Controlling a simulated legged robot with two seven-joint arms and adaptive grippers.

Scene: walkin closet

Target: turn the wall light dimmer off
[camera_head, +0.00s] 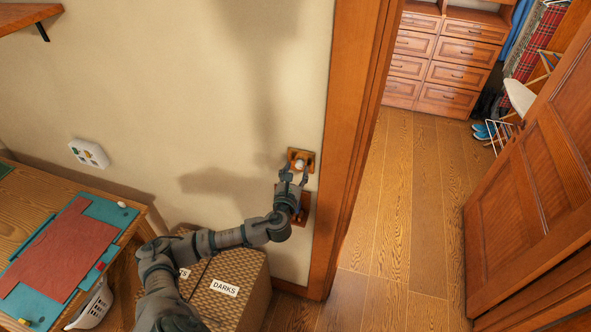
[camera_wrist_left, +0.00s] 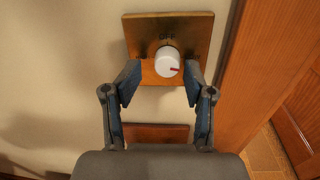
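The wall light dimmer is a white round knob (camera_wrist_left: 167,62) on a square brass-brown plate (camera_wrist_left: 199,28), with "OFF" lettered above the knob. A red mark on the knob points right. The dimmer plate also shows in the head view (camera_head: 309,154), on the wall left of the door frame. My left gripper (camera_wrist_left: 162,83) is open. Its two fingertips are either side of the knob's lower part, with visible gaps. In the head view my left gripper (camera_head: 293,177) reaches up to the knob from below. My right gripper is not in view.
A second brown plate (camera_wrist_left: 155,133) is below the dimmer. The wooden door frame (camera_head: 350,130) stands close to its right. A wicker hamper labelled "DARKS" (camera_head: 250,270) is under my left arm. A desk (camera_head: 130,199) is at left. Clear floor (camera_head: 400,220) lies through the doorway.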

